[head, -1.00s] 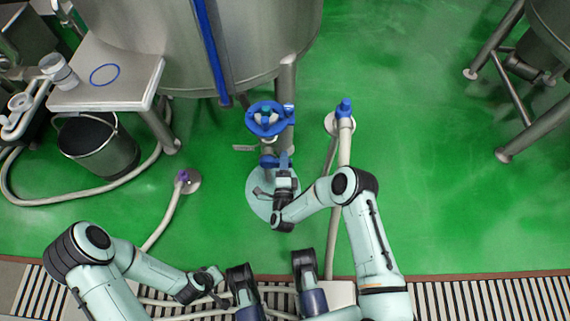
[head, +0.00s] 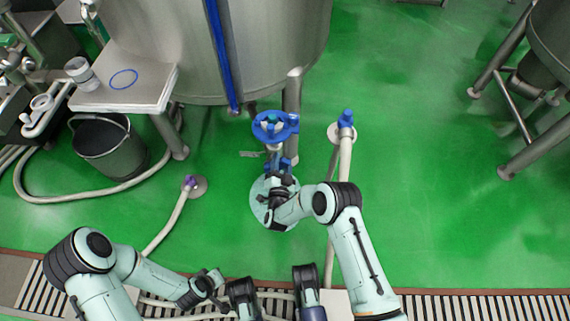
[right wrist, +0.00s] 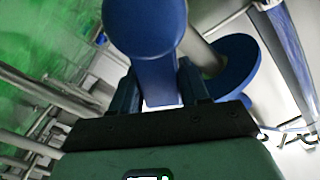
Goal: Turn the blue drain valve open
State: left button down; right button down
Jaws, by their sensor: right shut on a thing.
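The blue drain valve handle (right wrist: 146,35) fills the top middle of the right wrist view, with a rounded end and a flat stem. My right gripper (right wrist: 160,90) is shut on that stem, one finger on each side. In the head view the right gripper (head: 281,172) is at the pipework under the tank, and a little blue of the valve (head: 287,161) shows beside it. The hand partly hides the valve there. My left gripper (head: 214,280) is at the lower left, away from the valve; its jaw opening is unclear.
A blue ring-shaped part (head: 258,131) sits just above the valve, below the steel tank (head: 270,50). A blue-topped hose end (head: 346,119) stands to the right. A steel side table (head: 140,92) and a dark bucket (head: 101,153) are at left.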

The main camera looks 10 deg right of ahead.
jog(key=a+n, duration=0.1)
jog(key=n, duration=0.2)
jog(key=shift+w+a+r+n, duration=0.2)
jog(key=shift+a+r+n, duration=0.2)
jog(key=n, duration=0.1)
jog(key=a+n, duration=0.1)
jog(key=n, duration=0.1)
jog(key=shift+w+a+r+n, duration=0.15)
jog(key=shift+w+a+n, duration=0.05)
jog(key=shift+a+n, duration=0.1)
jog(key=shift+a, duration=0.1)
jog(key=shift+n, duration=0.3)
jog(key=c, duration=0.6)
grip_release()
jog(key=shift+c, duration=0.2)
pick_arm(q)
jog(key=shift+s, duration=0.1)
jog(key=s+d+r+g+p, duration=0.1)
jog(key=s+d+r+p, duration=0.1)
jog(key=s+r+p, duration=0.1)
jog(key=shift+s+d+r+h, duration=0.15)
jog(key=shift+s+d+h, duration=0.2)
jog(key=shift+s, duration=0.4)
pick_arm(e)
jog(key=v, duration=1.3)
jog(key=shift+s, duration=0.15)
